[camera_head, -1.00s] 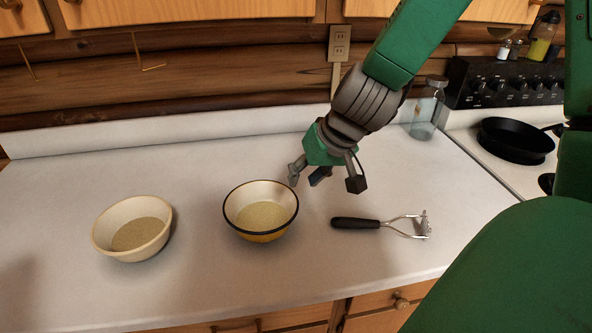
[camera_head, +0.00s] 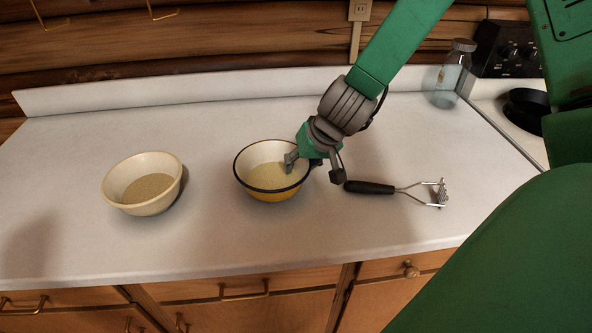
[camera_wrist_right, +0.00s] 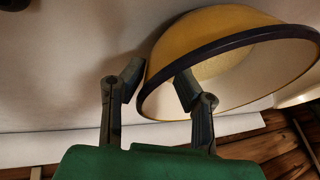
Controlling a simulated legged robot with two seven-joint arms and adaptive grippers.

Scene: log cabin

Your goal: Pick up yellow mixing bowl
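The yellow mixing bowl (camera_head: 268,194), with a dark rim and pale inside, stands upright on the white counter near the middle of the head view. My right gripper (camera_head: 314,166) is at its right rim, one finger over the inside and another outside to the right. In the right wrist view the bowl (camera_wrist_right: 215,35) fills the upper right, and the gripper (camera_wrist_right: 158,82) is open with the rim between its fingers. The outer finger looks close to the bowl's wall; whether it touches I cannot tell. My left gripper is not in view.
A cream bowl (camera_head: 143,196) stands to the left. A black-handled masher (camera_head: 400,189) lies just right of my gripper. A glass jar (camera_head: 448,80) stands at the back right, beside the stove with a black pan (camera_head: 526,108). The counter between the bowls is clear.

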